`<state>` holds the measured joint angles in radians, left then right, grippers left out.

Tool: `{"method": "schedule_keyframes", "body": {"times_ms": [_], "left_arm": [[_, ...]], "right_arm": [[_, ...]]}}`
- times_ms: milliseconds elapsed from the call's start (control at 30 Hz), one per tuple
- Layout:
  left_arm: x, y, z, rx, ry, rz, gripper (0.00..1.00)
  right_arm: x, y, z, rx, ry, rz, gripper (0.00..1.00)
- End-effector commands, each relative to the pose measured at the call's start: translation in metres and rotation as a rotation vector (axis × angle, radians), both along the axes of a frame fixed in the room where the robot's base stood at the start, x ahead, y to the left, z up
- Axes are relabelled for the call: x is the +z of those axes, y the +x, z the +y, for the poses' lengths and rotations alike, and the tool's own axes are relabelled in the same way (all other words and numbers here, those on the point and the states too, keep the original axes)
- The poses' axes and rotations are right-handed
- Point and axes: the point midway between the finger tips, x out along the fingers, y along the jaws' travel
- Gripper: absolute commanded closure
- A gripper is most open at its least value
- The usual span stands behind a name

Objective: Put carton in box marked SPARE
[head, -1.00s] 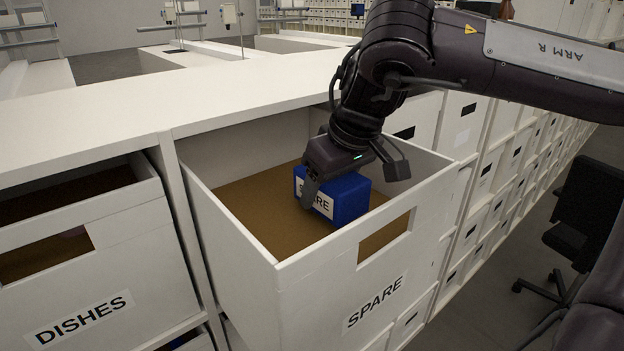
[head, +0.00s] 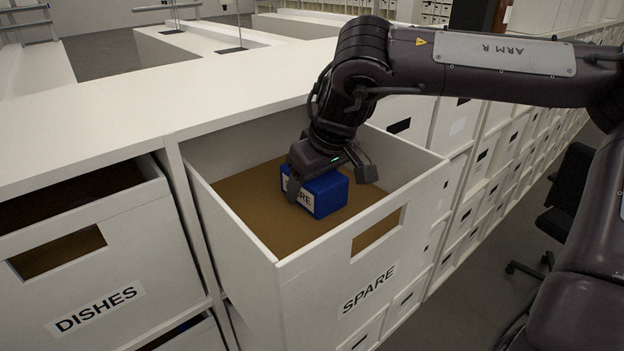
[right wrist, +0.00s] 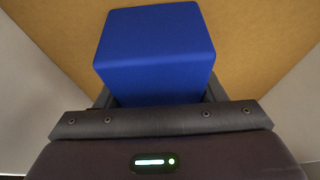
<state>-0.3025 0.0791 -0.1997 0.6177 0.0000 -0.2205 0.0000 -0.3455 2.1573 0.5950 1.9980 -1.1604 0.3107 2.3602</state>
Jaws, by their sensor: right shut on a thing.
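The carton (head: 330,194) is a blue block with a white label, partly covered by a finger, on its near side. It is inside the open box marked SPARE (head: 400,262), over the brown floor. My right gripper (head: 328,190) is shut on the carton, with a finger across its label. In the right wrist view the blue carton (right wrist: 155,50) sits between the fingers above the brown box floor (right wrist: 262,50). I cannot tell whether the carton touches the floor. My left gripper is not in view.
A box marked DISHES (head: 130,270) stands to the left, partly open. A white counter top (head: 150,95) runs behind both boxes. The SPARE box walls rise around the gripper. A dark chair (head: 565,195) stands at the right.

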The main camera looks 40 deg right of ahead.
Motion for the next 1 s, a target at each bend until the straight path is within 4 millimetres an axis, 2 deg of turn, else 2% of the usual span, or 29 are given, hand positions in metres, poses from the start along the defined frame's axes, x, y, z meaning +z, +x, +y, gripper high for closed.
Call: {"method": "schedule_keyframes", "body": {"times_ms": [33,200,533,600,733,1000], "left_arm": [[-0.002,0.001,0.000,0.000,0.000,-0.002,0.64],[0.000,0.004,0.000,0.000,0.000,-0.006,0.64],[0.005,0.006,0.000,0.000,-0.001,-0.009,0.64],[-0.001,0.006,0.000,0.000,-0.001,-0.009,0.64],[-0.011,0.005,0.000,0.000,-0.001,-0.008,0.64],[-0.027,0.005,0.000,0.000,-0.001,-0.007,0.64]], "right_arm": [[-0.001,0.000,0.000,0.000,0.000,0.000,0.34],[-0.001,0.000,0.000,0.000,0.000,0.000,0.15],[0.004,0.000,0.000,0.000,0.000,0.000,0.15],[0.008,-0.002,0.000,0.001,0.000,-0.003,0.15],[0.028,-0.010,-0.001,0.001,-0.001,-0.007,0.15],[0.083,-0.033,-0.003,-0.001,-0.002,-0.006,0.15]]}}
